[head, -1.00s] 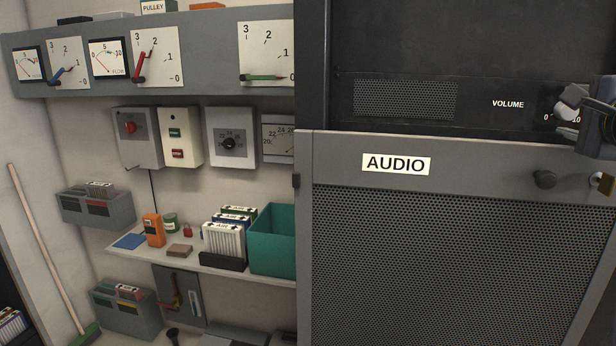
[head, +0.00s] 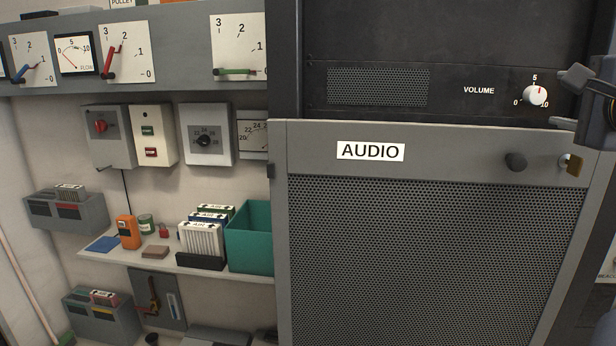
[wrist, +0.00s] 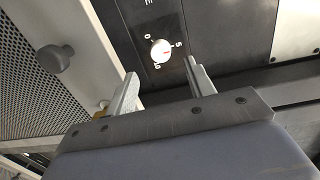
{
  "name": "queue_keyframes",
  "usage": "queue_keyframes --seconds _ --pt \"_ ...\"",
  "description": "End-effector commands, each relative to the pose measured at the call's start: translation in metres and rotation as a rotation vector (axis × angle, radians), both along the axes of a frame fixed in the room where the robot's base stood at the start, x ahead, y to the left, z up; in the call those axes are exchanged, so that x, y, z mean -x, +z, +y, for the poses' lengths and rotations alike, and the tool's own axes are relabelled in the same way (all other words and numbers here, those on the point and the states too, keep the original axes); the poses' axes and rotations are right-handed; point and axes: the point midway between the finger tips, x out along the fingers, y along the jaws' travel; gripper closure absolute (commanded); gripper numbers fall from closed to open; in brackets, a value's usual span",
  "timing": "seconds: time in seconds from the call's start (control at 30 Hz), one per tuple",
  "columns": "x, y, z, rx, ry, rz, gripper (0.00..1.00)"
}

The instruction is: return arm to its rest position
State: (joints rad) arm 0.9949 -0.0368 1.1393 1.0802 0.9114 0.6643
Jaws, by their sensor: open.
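My gripper (head: 572,100) is at the right edge of the head view, just right of the white volume knob (head: 535,95) and partly cut off by the frame. In the wrist view my gripper (wrist: 160,88) is open, with its two pale fingers apart and nothing between them. The volume knob (wrist: 161,50) shows beyond the fingertips, clear of them. Its red mark points near the 5 to 10 side of the scale.
A shelf (head: 160,262) with cards and a teal bin (head: 250,237) lies to the left.

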Motion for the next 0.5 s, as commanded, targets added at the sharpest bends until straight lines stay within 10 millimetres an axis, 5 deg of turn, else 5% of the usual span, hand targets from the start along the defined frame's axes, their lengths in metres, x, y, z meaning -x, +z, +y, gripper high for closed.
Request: queue_keyframes --seconds 0.33,0.5 --pt "-0.068 -0.001 -0.014 -0.002 0.003 0.002 0.49" --pt "-0.067 0.002 -0.016 -0.195 -0.002 -0.045 0.49"
